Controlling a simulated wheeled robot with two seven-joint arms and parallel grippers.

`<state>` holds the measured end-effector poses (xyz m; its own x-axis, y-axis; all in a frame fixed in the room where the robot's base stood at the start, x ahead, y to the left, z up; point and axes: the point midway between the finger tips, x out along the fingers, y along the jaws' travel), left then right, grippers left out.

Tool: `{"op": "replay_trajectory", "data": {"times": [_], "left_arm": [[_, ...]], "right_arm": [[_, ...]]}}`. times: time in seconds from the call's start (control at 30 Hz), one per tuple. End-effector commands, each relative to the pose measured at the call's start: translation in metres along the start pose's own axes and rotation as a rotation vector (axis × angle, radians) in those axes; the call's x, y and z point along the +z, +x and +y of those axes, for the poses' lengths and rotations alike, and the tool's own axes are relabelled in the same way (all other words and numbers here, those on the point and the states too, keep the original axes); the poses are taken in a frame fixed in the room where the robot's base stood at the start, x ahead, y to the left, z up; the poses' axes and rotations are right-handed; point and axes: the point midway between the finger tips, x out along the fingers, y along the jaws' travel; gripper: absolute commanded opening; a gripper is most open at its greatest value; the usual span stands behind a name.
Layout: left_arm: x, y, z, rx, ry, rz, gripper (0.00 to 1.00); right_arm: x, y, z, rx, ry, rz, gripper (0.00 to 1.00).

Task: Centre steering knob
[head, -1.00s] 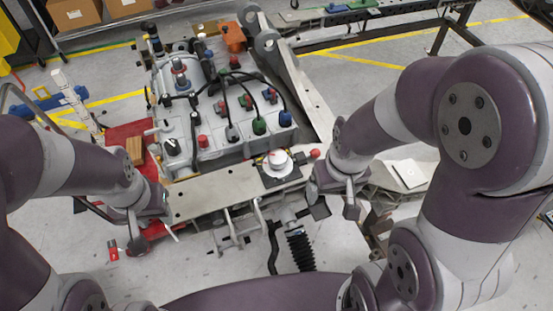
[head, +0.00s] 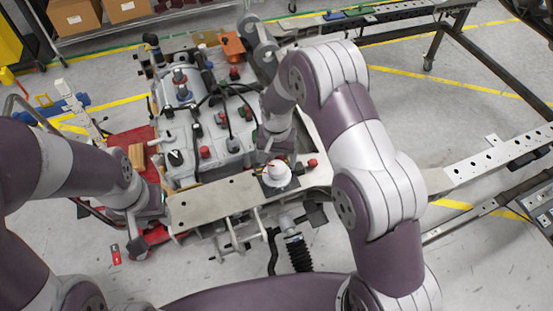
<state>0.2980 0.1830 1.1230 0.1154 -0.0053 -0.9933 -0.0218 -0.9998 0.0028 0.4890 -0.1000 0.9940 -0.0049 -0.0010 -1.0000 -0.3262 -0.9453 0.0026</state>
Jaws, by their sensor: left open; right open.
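The steering knob (head: 279,175) is a round white knob on a dark square base, at the front right of the light metal fixture plate (head: 215,203). A small red mark shows near its top. My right gripper (head: 274,156) is just behind and above the knob, pointing down. It is open, and the fingertips are partly hidden, so I cannot tell if they touch the knob. My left gripper (head: 137,243) is open and empty at the plate's left end, low beside the red base, away from the knob.
A red knob (head: 312,163) stands close to the right of the steering knob. Behind are a grey housing (head: 205,130) with black hoses and coloured caps. A black spring damper (head: 299,252) hangs in front.

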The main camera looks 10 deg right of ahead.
Motion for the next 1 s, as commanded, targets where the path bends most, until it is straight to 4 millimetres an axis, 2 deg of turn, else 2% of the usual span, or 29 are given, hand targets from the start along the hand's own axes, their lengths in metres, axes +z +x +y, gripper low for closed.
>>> {"op": "replay_trajectory", "data": {"times": [0.1, 0.2, 0.47, 0.5, 0.67, 1.0], "left_arm": [[-0.001, -0.007, 0.0, 0.0, 0.0, 0.0, 0.43], [-0.001, -0.009, 0.0, 0.0, 0.0, 0.0, 0.43], [-0.001, -0.008, 0.0, 0.0, 0.0, 0.0, 0.43], [-0.001, -0.008, 0.0, 0.0, 0.0, 0.0, 0.43], [-0.001, -0.008, 0.0, 0.0, 0.0, 0.0, 0.43], [-0.001, -0.006, 0.0, 0.0, 0.0, 0.0, 0.43]], "right_arm": [[0.0, 0.018, 0.0, 0.0, 0.0, -0.001, 0.84], [0.0, 0.027, 0.0, 0.0, -0.001, 0.001, 0.84], [0.0, 0.031, 0.0, -0.001, -0.001, 0.002, 0.84], [0.0, 0.031, 0.0, -0.001, -0.001, 0.002, 0.81], [-0.001, 0.031, 0.0, -0.001, -0.001, 0.002, 0.29], [-0.001, 0.031, 0.0, -0.001, -0.036, 0.002, 0.28]]}}
